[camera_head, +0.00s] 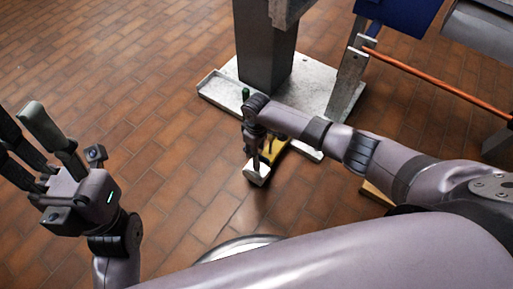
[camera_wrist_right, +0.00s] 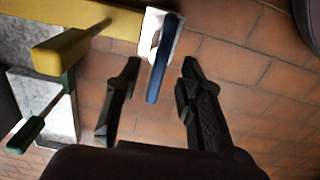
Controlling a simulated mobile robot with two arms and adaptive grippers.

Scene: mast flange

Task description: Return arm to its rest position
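My right arm reaches in from the right in the head view. Its gripper (camera_head: 261,160) points down beside the foot of the grey mast (camera_head: 265,45). In the right wrist view the gripper (camera_wrist_right: 160,64) has its two dark fingers spread apart. A blue handle (camera_wrist_right: 163,60) on a white block (camera_wrist_right: 151,25) shows between the fingertips, with gaps on both sides, and I see no grip on it. My left gripper (camera_head: 34,130) is raised at the left of the head view, with its fingers spread and nothing in them.
A yellow-handled tool (camera_wrist_right: 70,50) and a green-handled tool (camera_wrist_right: 28,132) lie left of the right gripper in the wrist view. The mast stands on a pale base plate (camera_head: 312,85). An orange bar (camera_head: 430,82) runs at upper right. Tiled floor (camera_head: 110,60) is clear at left.

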